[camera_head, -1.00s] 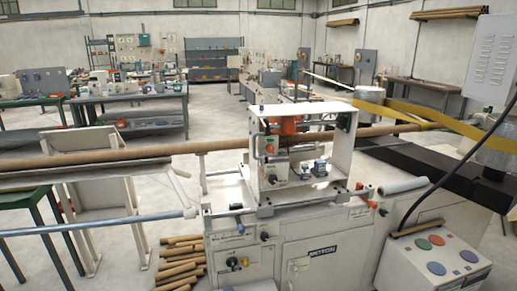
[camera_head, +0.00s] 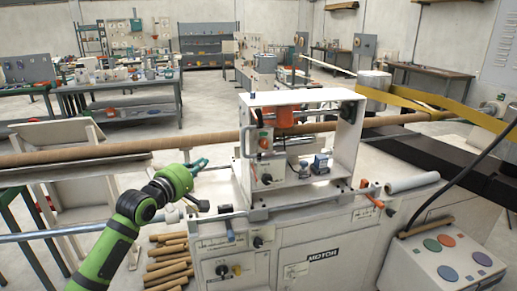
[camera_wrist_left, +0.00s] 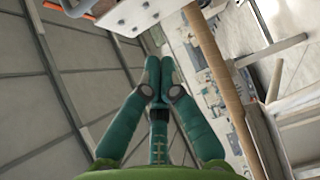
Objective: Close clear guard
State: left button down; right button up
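The guard is a white box-like frame (camera_head: 300,98) on top of the winder, around an orange and grey head unit. A grey upright handle (camera_head: 246,143) is on its left side. I cannot make out a clear panel or tell how far the guard is open. My left gripper (camera_head: 203,164), with teal fingers on a green arm, is left of the guard, apart from the handle. In the left wrist view its fingertips (camera_wrist_left: 160,62) are together with nothing seen between them. A white panel (camera_wrist_left: 140,14) shows beyond them at the top. My right gripper is not in view.
A long brown tube (camera_head: 120,150) runs through the machine behind my left gripper. A blue-grey rod (camera_head: 60,233) extends left from it. Brown tubes (camera_head: 168,262) are piled on the floor. A control box (camera_head: 450,255) and dark cable are at the right.

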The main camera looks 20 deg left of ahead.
pick_arm(q)
jog(key=w+d+r+p, duration=0.3)
jog(key=w+d+p, duration=0.2)
jog(key=w, duration=0.3)
jog(key=shift+w+d+p, duration=0.15)
jog(key=shift+d+p, duration=0.2)
jog(key=shift+d, duration=0.05)
jog(key=shift+h, duration=0.3)
